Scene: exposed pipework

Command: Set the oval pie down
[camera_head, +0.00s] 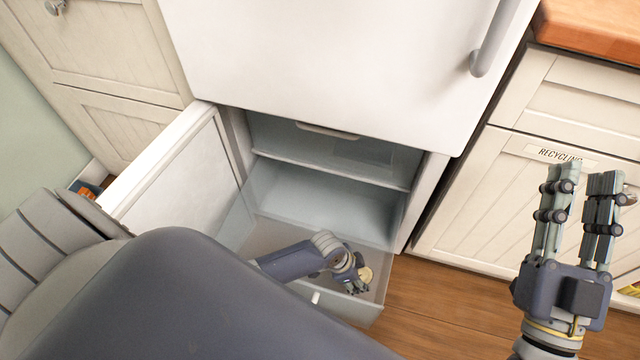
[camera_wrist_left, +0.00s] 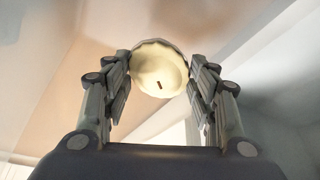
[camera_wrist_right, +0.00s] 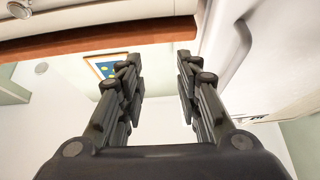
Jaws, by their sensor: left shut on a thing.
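The oval pie (camera_wrist_left: 160,72) is pale with a crimped rim and a small dark slot in its middle. In the left wrist view it sits between the fingertips of my left gripper (camera_wrist_left: 160,76), which is shut on it. In the head view my left gripper (camera_head: 352,278) is low inside the open lower compartment, over the clear pull-out drawer, and only a pale bit of the pie (camera_head: 366,274) shows beside its fingers. I cannot tell whether the pie touches the drawer floor. My right gripper (camera_head: 582,180) is open and empty at the right, also in its wrist view (camera_wrist_right: 158,65).
The lower compartment (camera_head: 325,205) of the white fridge (camera_head: 330,60) is open, with its door (camera_head: 185,180) swung left. A cabinet (camera_head: 480,195) with a recycling label stands right, under a wooden counter (camera_head: 595,30). Wooden floor (camera_head: 430,300) is clear in front.

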